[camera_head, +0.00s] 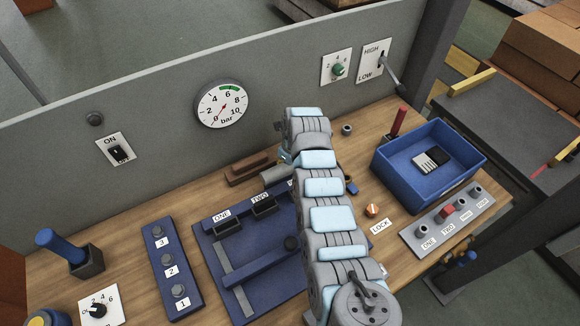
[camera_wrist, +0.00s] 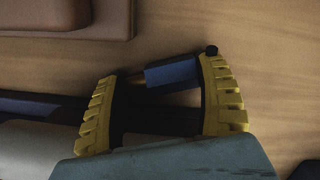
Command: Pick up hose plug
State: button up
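My gripper (camera_wrist: 158,82) shows in the wrist view as two ridged yellow fingers set well apart. A blue block-shaped piece (camera_wrist: 172,72) lies between them, close to the right finger. It may be the hose plug, but I cannot tell for sure. Some space shows between the blue piece and the left finger, and no firm grip is visible. In the head view my arm hides most of my gripper. A small blue piece (camera_head: 351,188) shows just right of the arm there.
A brown block (camera_head: 250,168) lies left of my arm, upper left in the wrist view (camera_wrist: 60,20). The blue board (camera_head: 213,253) is left of my arm. A blue bin (camera_head: 400,186) and a grey button panel (camera_head: 450,225) stand right. A grey wall rises behind.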

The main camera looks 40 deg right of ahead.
aim_at(289, 171)
jog(key=c, duration=0.3)
jog(key=shift+r, duration=0.1)
jog(key=shift+c, duration=0.2)
notch_tip(289, 171, up, 3)
jog(key=shift+r, duration=0.15)
jog(key=shift+s+a+r, duration=0.4)
jog(key=shift+s+r, duration=0.2)
jog(key=shift+r, duration=0.05)
jog(key=s+a+r+p, duration=0.6)
jog(key=s+r+p, duration=0.2)
jog(key=p, duration=0.7)
jog(key=shift+s+a, duration=0.35)
jog(key=shift+s, duration=0.95)
jog(key=shift+r, duration=0.1)
